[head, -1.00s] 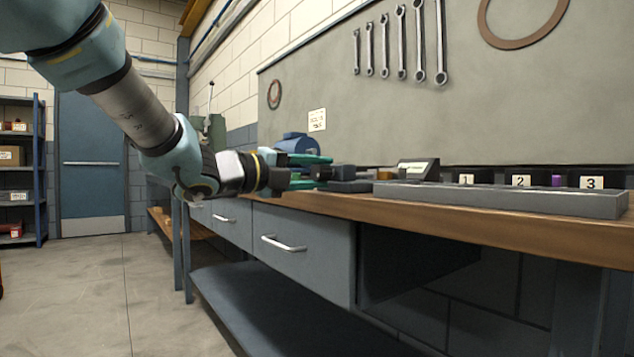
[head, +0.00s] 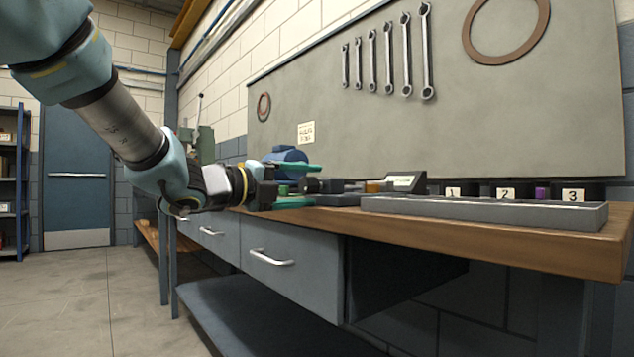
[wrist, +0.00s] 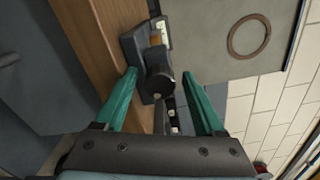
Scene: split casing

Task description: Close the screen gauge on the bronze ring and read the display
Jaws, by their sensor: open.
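The screen gauge (head: 404,181) sits on the bench, its small display tilted up; I cannot read it at this size. An orange-brown piece, apparently the bronze ring (head: 373,187), sits beside the display. In the wrist view the bronze piece (wrist: 155,41) lies beyond a dark round knob (wrist: 158,80) on the gauge's dark body (wrist: 131,45). My gripper (head: 311,185) is open, with green fingers. In the wrist view its fingertips (wrist: 159,74) stand either side of the knob, with visible gaps. Whether the ring touches the gauge's measuring faces is hidden.
A blue machine (head: 288,156) stands behind my gripper.

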